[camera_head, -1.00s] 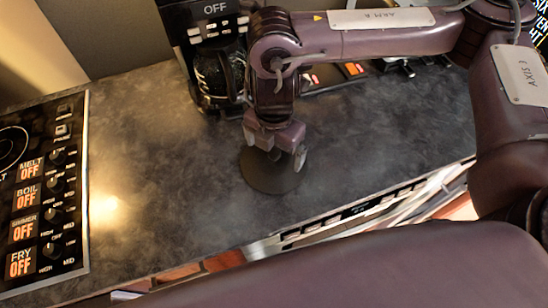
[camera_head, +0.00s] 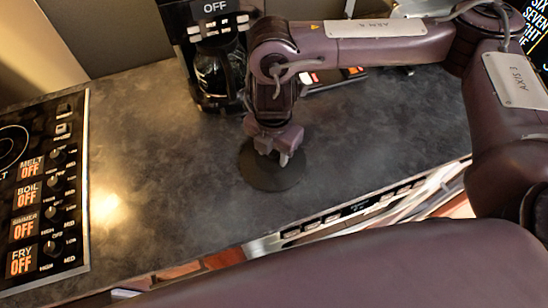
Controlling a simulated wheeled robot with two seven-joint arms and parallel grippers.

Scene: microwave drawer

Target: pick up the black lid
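The black lid (camera_head: 268,182) is a dark round disc lying flat on the grey counter, near the middle of the view. My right gripper (camera_head: 276,157) points down over the lid's middle, with its fingertips close together at the lid's centre, where it appears shut on the lid's handle. The handle itself is hidden by the fingers. I cannot see a clear gap between the lid and the counter. My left gripper is not in view.
A black coffee maker (camera_head: 216,65) stands behind the lid at the back. A stove top (camera_head: 42,190) with several knobs is at the left. The dark counter (camera_head: 165,165) between stove and lid is clear. The counter's front edge runs below the lid.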

